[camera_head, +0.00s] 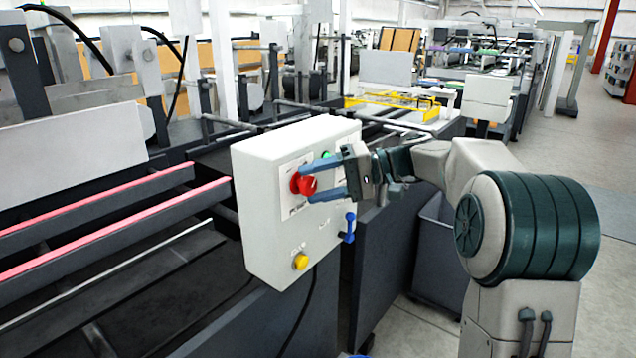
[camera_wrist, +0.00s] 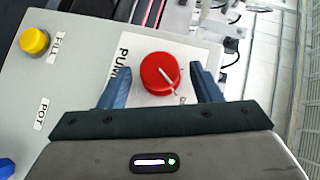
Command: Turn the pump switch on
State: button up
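The pump switch is a round red knob (camera_head: 303,184) with a white pointer line, on a white plate on the front of a pale control box (camera_head: 270,235). In the wrist view the red knob (camera_wrist: 160,73) sits beside the partly covered label "PUM". My gripper (camera_head: 322,180) is at the box front, its blue fingers apart, one above and one below the knob. In the wrist view my gripper (camera_wrist: 160,92) has a finger on each side of the knob, with gaps showing. The pointer slants toward the lower right there.
A yellow button (camera_head: 300,261) labelled "FILL" in the wrist view is low on the box. A blue lever (camera_head: 349,228) is at the box's right edge, and a green button (camera_head: 327,155) is partly behind my gripper. A grey bin (camera_head: 437,250) stands below my arm.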

jog(key=shift+d, duration=0.1)
jog(key=v, duration=1.3)
jog(key=shift+d+r, duration=0.15)
jog(key=shift+d, duration=0.15)
jog(key=shift+w, duration=0.1)
